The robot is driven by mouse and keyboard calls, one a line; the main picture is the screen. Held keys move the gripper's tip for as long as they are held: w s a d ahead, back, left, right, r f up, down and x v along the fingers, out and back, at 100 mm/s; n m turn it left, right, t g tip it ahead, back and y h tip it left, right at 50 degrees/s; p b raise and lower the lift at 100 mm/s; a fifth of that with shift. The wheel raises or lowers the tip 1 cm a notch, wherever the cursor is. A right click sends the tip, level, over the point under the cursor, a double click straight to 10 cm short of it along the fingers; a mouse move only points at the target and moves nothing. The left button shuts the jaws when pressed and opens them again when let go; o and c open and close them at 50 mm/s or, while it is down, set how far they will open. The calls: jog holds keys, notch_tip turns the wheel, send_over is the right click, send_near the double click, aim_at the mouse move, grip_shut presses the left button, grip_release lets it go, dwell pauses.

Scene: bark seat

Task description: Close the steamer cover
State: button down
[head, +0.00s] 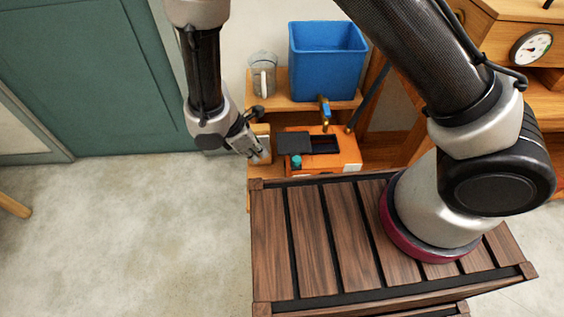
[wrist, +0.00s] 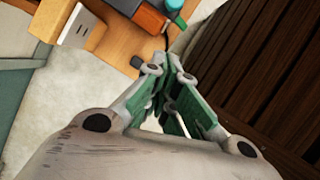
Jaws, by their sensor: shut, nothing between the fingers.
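The steamer (head: 347,160) is an orange box on the wooden bench, with a dark rectangular opening in its top and a teal knob (head: 296,161) at its front left. A dark flat panel, which looks like its cover (head: 293,143), stands open to the left of the opening. In the wrist view only part of the orange body (wrist: 151,19) shows at the top edge, with the teal knob (wrist: 173,5). My gripper (head: 260,157) is left of the steamer, apart from the cover. Its fingertips (wrist: 170,68) are together and hold nothing.
A blue bin (head: 327,50) and a glass jar (head: 262,75) stand on the shelf behind. A brass tap (head: 324,112) rises behind the steamer. A slatted dark wood surface (head: 315,240) lies in front; open floor is left.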

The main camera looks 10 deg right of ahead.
jog(key=w+d+f, duration=0.2)
jog(key=d+f, duration=0.5)
jog(key=shift+f, duration=0.35)
jog(key=shift+d, duration=0.1)
